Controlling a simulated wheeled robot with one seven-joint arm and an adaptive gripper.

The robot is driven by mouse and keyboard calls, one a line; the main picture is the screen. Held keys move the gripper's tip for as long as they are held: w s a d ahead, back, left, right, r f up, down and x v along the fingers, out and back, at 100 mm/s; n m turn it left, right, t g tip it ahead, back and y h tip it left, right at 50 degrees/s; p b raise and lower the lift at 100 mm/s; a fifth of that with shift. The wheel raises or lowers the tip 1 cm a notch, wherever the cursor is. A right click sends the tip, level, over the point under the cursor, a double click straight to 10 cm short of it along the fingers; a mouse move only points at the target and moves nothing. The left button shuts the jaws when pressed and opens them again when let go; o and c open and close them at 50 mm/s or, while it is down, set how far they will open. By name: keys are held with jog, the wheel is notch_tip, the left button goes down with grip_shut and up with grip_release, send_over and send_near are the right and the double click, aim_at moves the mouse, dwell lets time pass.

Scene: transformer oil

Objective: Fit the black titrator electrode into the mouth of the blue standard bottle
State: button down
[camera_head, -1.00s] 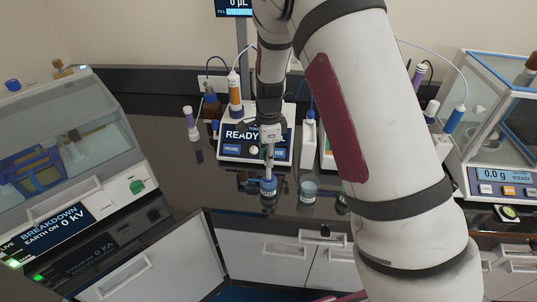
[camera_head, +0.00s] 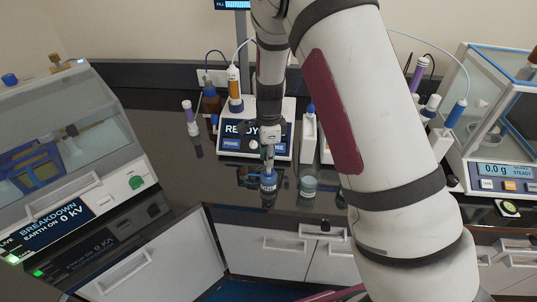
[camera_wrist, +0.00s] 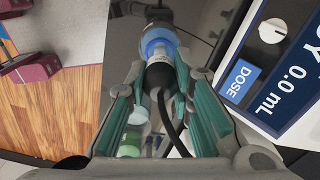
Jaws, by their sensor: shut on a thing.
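My gripper (camera_wrist: 160,100) is shut on the black electrode (camera_wrist: 159,77), with its dark cable trailing back between the green-lined fingers. The blue standard bottle (camera_wrist: 157,40) lies straight beyond the electrode's end in the wrist view, and the electrode overlaps its mouth there. I cannot tell how far the tip is inside the mouth. In the head view my gripper (camera_head: 268,158) is directly above the blue bottle (camera_head: 268,183), which stands upright on the dark bench. The electrode is mostly hidden there by the fingers.
A glass jar (camera_head: 309,183) stands close to the right of the bottle. The titrator (camera_head: 240,148) with its display is just behind. A breakdown tester (camera_head: 70,150) is at left and a balance (camera_head: 495,170) at right. Dark bench is clear left of the bottle.

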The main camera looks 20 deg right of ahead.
jog(key=shift+f, duration=0.5)
jog(key=c, duration=1.3)
grip_release()
notch_tip(320, 180, up, 12)
jog(key=shift+f, duration=0.1)
jog(key=shift+r, duration=0.25)
jog(key=s+d+r+n+t+y+b, duration=0.15)
jog(key=s+r+n+t+b, duration=0.25)
jog(key=s+r+n, duration=1)
jog(key=s+n, duration=0.1)
jog(key=s, duration=0.1)
jog(key=s+n+t+h+b, duration=0.1)
jog(key=s+n, duration=0.1)
jog(key=s, duration=0.1)
jog(key=s+d+n, duration=0.1)
jog(key=s+n, duration=0.1)
jog(key=s, duration=0.1)
jog(key=shift+t+h, duration=0.25)
jog(key=shift+t, duration=0.05)
